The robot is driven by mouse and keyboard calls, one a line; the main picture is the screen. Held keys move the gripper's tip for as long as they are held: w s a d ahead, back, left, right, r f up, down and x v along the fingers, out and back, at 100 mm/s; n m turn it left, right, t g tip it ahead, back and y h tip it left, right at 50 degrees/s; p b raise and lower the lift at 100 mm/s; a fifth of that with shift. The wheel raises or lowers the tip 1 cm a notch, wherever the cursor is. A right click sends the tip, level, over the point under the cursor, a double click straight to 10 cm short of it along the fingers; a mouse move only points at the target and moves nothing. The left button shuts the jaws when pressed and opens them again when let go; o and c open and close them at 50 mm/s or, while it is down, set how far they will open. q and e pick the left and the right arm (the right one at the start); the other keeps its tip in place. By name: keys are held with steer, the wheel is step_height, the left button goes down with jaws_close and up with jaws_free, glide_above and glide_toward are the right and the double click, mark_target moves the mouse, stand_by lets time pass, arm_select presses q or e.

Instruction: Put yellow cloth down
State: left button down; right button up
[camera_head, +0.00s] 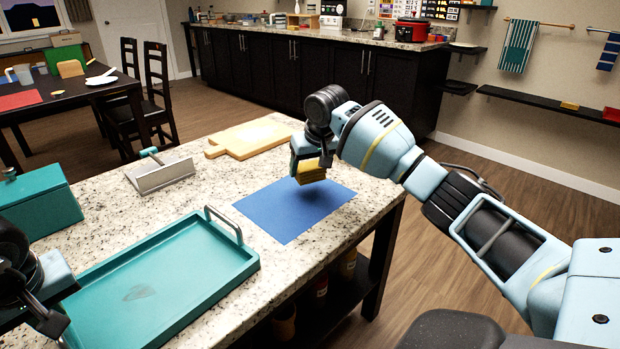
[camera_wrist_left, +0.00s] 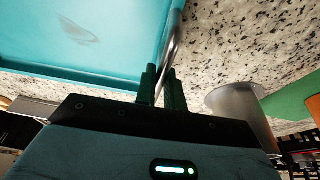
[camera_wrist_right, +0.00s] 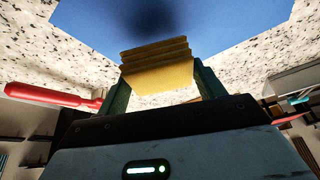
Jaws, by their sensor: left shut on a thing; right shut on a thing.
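The yellow cloth (camera_head: 311,170) is a folded stack of layers. My right gripper (camera_head: 309,152) is shut on it and holds it above the blue mat (camera_head: 288,212) on the speckled counter. In the right wrist view the cloth (camera_wrist_right: 158,68) sits between both fingers, and a dark shadow lies on the mat (camera_wrist_right: 225,22) beyond it. My left gripper (camera_wrist_left: 162,88) is shut on the metal handle (camera_wrist_left: 173,48) of the teal tray (camera_head: 150,285). In the head view the left gripper is partly cut off at the lower left.
A wooden cutting board (camera_head: 250,138) lies behind the mat. A grey metal holder (camera_head: 162,175) and a teal box (camera_head: 38,208) stand at the counter's left. The tray's other handle (camera_head: 224,222) is close to the mat's left corner. The counter edge runs just right of the mat.

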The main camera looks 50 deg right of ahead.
mark_target(310, 178)
steer(key=shift+f, duration=1.8)
steer(key=o, duration=1.1)
steer(key=shift+f, duration=0.1)
steer(key=shift+o, duration=0.2)
steer(key=v, duration=1.2)
steer(key=shift+o, duration=0.3)
